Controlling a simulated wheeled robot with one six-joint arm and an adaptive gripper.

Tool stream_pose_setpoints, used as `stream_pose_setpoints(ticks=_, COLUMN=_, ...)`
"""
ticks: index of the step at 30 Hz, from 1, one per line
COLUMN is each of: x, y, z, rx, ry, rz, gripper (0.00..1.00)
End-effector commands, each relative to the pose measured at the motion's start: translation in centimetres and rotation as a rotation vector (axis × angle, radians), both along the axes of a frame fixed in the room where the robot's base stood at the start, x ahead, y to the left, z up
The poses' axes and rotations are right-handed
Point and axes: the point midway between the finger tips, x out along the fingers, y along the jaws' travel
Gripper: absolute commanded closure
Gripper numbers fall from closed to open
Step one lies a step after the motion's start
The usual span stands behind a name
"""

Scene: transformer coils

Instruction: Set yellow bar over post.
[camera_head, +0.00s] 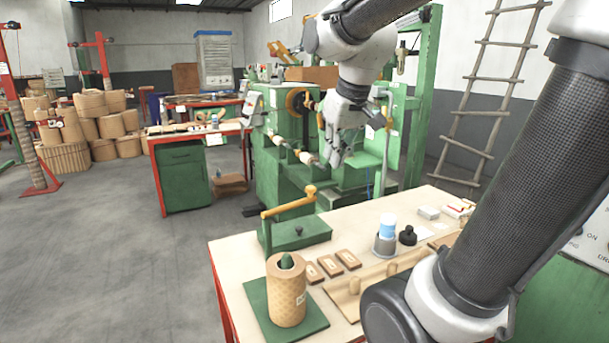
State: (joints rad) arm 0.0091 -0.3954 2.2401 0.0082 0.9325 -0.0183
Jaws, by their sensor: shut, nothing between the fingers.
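The yellow bar (289,207) sits above a green block (297,236) on the near table. It runs slightly upward from its left end, by an upright green part, to a knobbed right end. I cannot tell whether it rests on a post. A tan cylindrical coil (286,292) stands in front on a green plate (260,308), with a green post tip (286,260) showing at its top. My gripper (335,160) is shut and empty. In the picture it is above and right of the bar, apart from it, pointing down before the green machine.
The near table (233,262) also holds small wooden blocks (330,265), a wooden fixture (345,302), a blue-white cup (387,228) and a black knob-like part (408,236). A green machine (270,170) stands behind. Open floor (110,260) lies left.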

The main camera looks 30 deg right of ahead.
Motion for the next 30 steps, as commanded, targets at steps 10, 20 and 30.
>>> stream_pose_setpoints(ticks=10, x=14.8, y=-0.4, z=-0.3, rx=-0.001, ry=0.014, rz=0.008, gripper=1.0)
stream_pose_setpoints(ticks=20, x=16.1, y=-0.5, z=-0.5, rx=-0.001, ry=0.012, rz=0.009, gripper=1.0)
stream_pose_setpoints(ticks=30, x=16.8, y=-0.5, z=-2.7, rx=-0.001, ry=0.016, rz=0.009, gripper=1.0)
